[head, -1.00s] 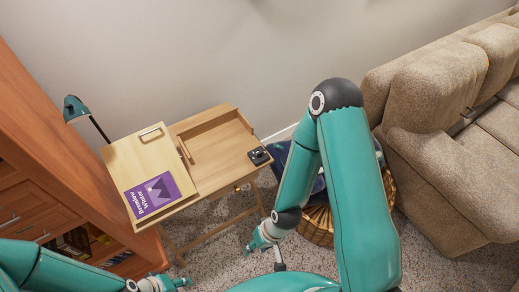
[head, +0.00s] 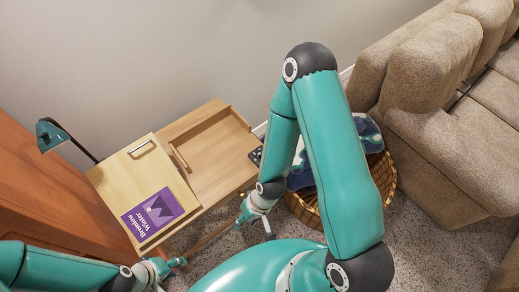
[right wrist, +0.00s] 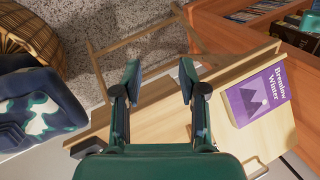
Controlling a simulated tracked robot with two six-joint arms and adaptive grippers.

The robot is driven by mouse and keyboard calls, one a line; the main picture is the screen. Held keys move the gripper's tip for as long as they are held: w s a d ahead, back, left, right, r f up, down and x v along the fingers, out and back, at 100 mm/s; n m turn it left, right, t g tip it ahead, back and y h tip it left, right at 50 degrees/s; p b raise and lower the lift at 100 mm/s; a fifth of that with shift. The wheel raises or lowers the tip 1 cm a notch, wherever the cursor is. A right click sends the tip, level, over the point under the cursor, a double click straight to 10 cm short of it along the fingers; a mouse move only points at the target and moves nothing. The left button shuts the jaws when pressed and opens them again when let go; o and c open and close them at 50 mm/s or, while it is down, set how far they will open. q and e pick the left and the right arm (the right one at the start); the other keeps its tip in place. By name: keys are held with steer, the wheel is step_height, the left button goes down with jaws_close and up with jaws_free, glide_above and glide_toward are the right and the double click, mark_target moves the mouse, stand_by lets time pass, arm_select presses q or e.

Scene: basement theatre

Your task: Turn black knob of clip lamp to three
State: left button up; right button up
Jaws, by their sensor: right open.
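The clip lamp (head: 50,135) has a teal shade on a thin dark arm, at the back left corner of the desk in the head view. I cannot make out its black knob. My right gripper (head: 254,228) is open and empty in front of the desk's right end. In the right wrist view the right gripper (right wrist: 160,78) has its two fingers apart over the desk edge, holding nothing. My left gripper (head: 170,268) is low at the desk's front left, well away from the lamp; its jaws are too small to judge.
The wooden desk (head: 215,160) has a tilted board bearing a purple book (head: 153,214). A small black object (head: 255,156) at its right edge is partly hidden by my right arm. A wicker basket (head: 380,180) with cloth and a sofa (head: 440,130) stand right; a wooden cabinet (head: 50,205) stands left.

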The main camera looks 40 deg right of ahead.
steer(key=shift+o, duration=0.3)
steer(key=shift+o, duration=0.8)
steer(key=w+d+n+b, duration=0.2)
steer(key=w+b, duration=0.3)
steer(key=w, duration=0.1)
steer(key=w+d+f+n+b, duration=0.1)
steer(key=w+d+n+b, duration=0.1)
steer(key=w+b, duration=0.2)
steer(key=w+d+f+n+h+b, duration=0.1)
steer(key=w+d+n+b, duration=0.2)
steer(key=w+b, duration=0.2)
steer(key=shift+w+f+b, duration=0.25)
steer(key=shift+w+b, duration=0.05)
steer(key=shift+w, duration=1)
steer(key=w+d+r+n+h+b, duration=0.1)
steer(key=w+d+r+n+b, duration=0.25)
steer(key=d+r+b, duration=0.25)
step_height(320, 180, up, 8)
steer(key=n+h+b, duration=0.2)
steer(key=b, duration=0.2)
glide_above(261, 152)
steer(key=shift+m+g, duration=0.3)
steer(key=shift+m, duration=0.05)
step_height(261, 152, down, 16)
steer(key=b, duration=0.3)
steer(key=shift+s+f, duration=0.1)
steer(key=shift+f, duration=0.1)
jaws_close()
